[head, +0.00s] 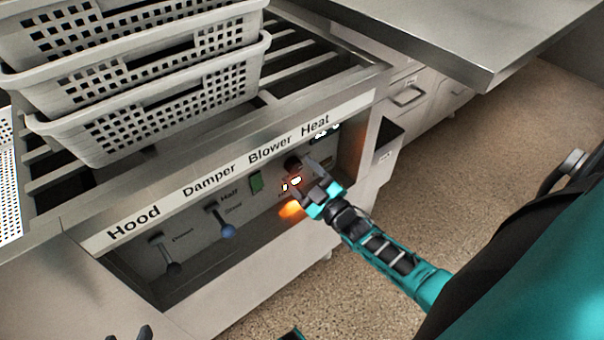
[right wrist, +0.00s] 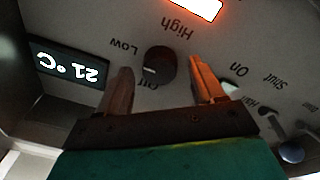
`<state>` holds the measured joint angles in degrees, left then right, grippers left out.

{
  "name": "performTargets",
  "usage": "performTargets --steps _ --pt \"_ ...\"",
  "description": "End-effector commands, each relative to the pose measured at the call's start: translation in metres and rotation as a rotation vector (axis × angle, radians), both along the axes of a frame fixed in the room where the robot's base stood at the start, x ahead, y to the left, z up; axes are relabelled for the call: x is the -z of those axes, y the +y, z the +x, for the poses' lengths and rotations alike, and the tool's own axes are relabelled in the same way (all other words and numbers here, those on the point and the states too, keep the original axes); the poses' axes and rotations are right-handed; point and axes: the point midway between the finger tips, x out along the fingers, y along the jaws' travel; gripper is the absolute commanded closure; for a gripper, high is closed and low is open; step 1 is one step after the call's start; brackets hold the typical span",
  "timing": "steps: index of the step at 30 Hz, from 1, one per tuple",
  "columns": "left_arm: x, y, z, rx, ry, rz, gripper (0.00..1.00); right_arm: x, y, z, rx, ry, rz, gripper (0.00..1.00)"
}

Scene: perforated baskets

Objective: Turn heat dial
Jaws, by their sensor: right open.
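The heat dial (right wrist: 160,65) is a round black knob on the grey control panel, with Low, High and Off printed around it. A pale mark shows on the dial's lower left side. In the head view the dial (head: 292,162) sits under the Heat label. My right gripper (right wrist: 161,72) is open, with one finger on each side of the dial and visible gaps between. It also shows at the panel in the head view (head: 306,178). Dark tips at the bottom left edge of the head view look like my left gripper (head: 130,335), mostly cut off.
A display (right wrist: 68,68) reads 21 °C. An orange light glows by the dial. A green switch (head: 256,183), a blue-knobbed lever (head: 227,230) and a dark lever (head: 171,267) are left along the panel. White baskets (head: 150,110) are stacked above. Floor is clear at right.

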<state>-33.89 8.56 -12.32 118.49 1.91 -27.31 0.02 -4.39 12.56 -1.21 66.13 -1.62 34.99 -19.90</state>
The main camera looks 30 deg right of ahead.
Motion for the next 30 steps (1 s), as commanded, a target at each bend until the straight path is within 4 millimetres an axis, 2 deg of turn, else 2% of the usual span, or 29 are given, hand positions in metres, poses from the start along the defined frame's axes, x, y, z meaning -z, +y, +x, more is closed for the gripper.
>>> performTargets --steps 4,7,21,25,30 --pt "-0.001 0.0 0.0 0.0 -0.001 0.0 0.47 0.0 0.0 -0.002 0.001 0.001 0.0 0.33" --pt "-0.003 0.0 0.0 0.001 -0.001 0.001 0.47 0.001 -0.001 -0.01 0.001 0.003 0.0 0.33" --pt "-0.018 0.001 0.0 0.002 -0.001 0.003 0.47 0.01 -0.008 -0.105 0.001 0.003 0.0 0.33" --pt "-0.019 0.001 0.0 0.002 -0.001 0.003 0.47 0.012 -0.009 -0.12 0.0 0.001 0.001 0.33" --pt "-0.019 0.001 0.0 0.002 -0.001 0.003 0.47 0.013 -0.01 -0.128 0.001 -0.001 0.0 0.33"
